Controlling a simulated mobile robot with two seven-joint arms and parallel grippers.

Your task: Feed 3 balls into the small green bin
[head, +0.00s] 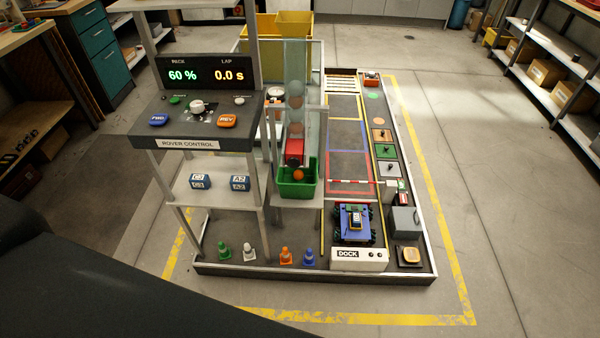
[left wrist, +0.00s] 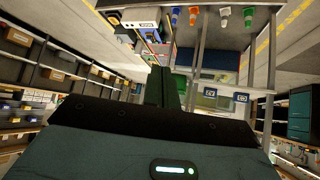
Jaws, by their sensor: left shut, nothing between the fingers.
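The small green bin (head: 297,190) stands on a low grey shelf in the head view, right of the rover control stand. An orange ball (head: 298,174) shows inside it; whether more lie below is hidden. Above the bin is a clear upright tube (head: 295,75) with several balls stacked in it, looking greyish through the wall. A red block (head: 295,150) sits at the tube's foot, just over the bin. My left gripper (left wrist: 164,76) shows in the left wrist view, fingers together and empty; a green patch, perhaps the bin, is partly hidden behind them. My right gripper is not in view.
The control panel (head: 190,125) has a blue FWD button (head: 158,120), an orange REV button (head: 227,121) and a display reading 60 % and 0.0 s. A rover (head: 355,222) stands at the dock (head: 358,256). Several small cones stand in front. Yellow tape surrounds the bench; the floor outside is clear.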

